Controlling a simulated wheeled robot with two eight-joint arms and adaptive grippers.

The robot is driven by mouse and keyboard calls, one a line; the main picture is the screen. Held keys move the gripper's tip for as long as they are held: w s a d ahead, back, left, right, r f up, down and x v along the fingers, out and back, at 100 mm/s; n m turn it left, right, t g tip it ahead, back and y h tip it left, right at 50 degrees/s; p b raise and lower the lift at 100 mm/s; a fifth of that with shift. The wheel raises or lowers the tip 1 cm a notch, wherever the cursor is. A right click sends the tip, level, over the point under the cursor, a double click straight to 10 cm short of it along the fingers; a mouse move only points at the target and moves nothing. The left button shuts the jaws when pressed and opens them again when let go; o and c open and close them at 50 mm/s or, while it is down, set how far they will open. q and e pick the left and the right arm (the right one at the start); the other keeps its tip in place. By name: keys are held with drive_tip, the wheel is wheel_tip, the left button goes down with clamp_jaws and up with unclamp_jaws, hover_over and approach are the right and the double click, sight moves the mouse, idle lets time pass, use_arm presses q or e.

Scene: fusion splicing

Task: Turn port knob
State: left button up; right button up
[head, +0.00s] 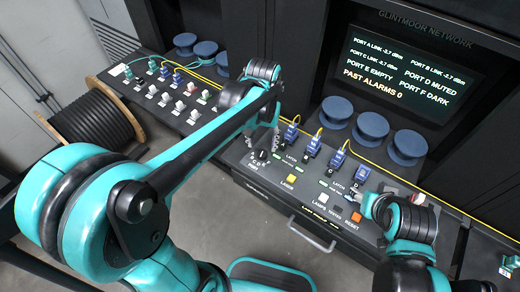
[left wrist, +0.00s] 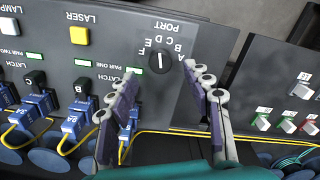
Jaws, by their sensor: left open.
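The black round port knob (head: 261,155) sits at the left end of the console's sloping panel. In the left wrist view the knob (left wrist: 160,61) has a white pointer line and letters A to F arced around it, with PORT printed beyond. The line points roughly toward C and D; I cannot tell exactly which. My left gripper (left wrist: 161,76) is open, its two purple-padded fingers on either side of the knob, not visibly touching it. In the head view my left gripper (head: 262,137) is over the panel just by the knob. My right gripper (head: 368,204) is low over the panel's right part; its jaws are unclear.
Blue plugs (head: 291,135) with yellow cables stand along the panel. A yellow LASER button (head: 291,179) and an orange RESET button (head: 351,218) are in front. A screen (head: 407,75) lists port states. A cable reel (head: 100,120) stands left. Another panel (head: 165,100) holds several switches.

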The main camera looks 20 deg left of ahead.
sight(262, 153)
use_arm(q)
wheel_tip(262, 153, down, 5)
drive_tip(key=shift+w+b, duration=0.1)
drive_tip(key=shift+b, duration=0.65)
clamp_jaws()
